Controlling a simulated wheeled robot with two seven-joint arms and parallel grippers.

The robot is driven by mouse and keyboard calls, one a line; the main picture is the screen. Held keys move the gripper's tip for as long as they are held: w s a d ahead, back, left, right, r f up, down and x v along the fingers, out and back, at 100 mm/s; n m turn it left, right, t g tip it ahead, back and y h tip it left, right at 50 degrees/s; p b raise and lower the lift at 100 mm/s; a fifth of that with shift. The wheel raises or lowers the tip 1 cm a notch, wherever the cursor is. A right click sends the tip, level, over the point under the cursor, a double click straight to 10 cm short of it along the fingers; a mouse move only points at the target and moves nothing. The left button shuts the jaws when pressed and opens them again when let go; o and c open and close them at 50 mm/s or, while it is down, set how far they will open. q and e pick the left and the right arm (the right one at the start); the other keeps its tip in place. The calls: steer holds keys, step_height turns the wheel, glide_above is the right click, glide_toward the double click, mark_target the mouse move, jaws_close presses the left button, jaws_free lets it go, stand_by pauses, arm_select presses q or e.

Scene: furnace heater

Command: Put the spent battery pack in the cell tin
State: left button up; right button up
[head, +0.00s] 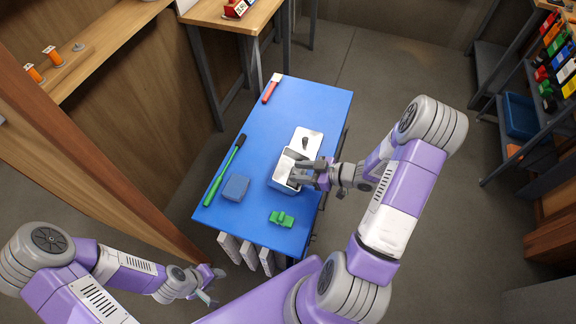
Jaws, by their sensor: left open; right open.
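A silver, open-topped tin (281,184), which looks like the cell tin, stands on the blue table. A pale lid or plate with a small dark piece (305,143) on it adjoins its far side. My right gripper (293,172) is open, with its fingers over the tin, hiding part of the inside. I cannot tell whether the battery pack is in the tin. My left gripper (214,287) is open and empty, low beside the near-left end of the table.
The blue table (265,120) also carries a blue-grey block (236,187), a green piece (281,219), a long green-handled tool (224,172) and a red-handled tool (270,92). A wooden shelf stands left and a rack with bins (521,115) right. The far tabletop is mostly clear.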

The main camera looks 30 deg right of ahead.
steer(key=p+v, duration=0.1)
steer(key=v, duration=0.6)
steer(key=shift+d+r+p, duration=0.2)
steer(key=shift+r+p, duration=0.1)
steer(key=shift+p, duration=0.05)
